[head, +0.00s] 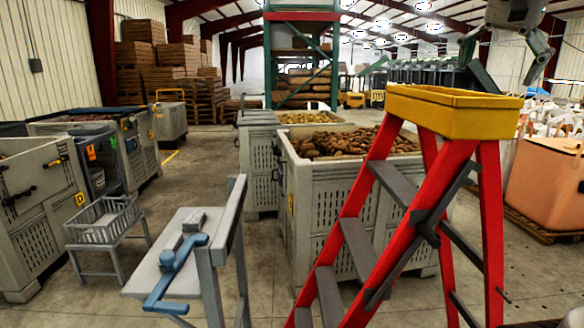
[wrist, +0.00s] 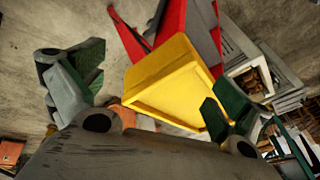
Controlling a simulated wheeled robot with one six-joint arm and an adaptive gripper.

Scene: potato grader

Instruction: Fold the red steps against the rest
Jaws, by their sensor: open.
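The red steps (head: 374,200) stand upright with their front and back legs spread apart. They have grey treads, a yellow top (head: 455,110) and a dark spreader brace between the legs. My gripper (head: 511,78) is open and empty, with its fingers pointing down near the yellow top at the upper right of the head view. In the wrist view, the yellow top (wrist: 172,82) lies between and beyond the open fingers, with the red legs behind it. I cannot tell whether a finger touches it. I cannot pick out the rest for certain.
Grey potato crates (head: 340,215) stand close behind the steps. A grey bench (head: 150,281) with a blue tool (head: 172,262) is at the front left. An orange bin (head: 548,185) stands right on a pallet. Bare concrete floor lies left of the crates.

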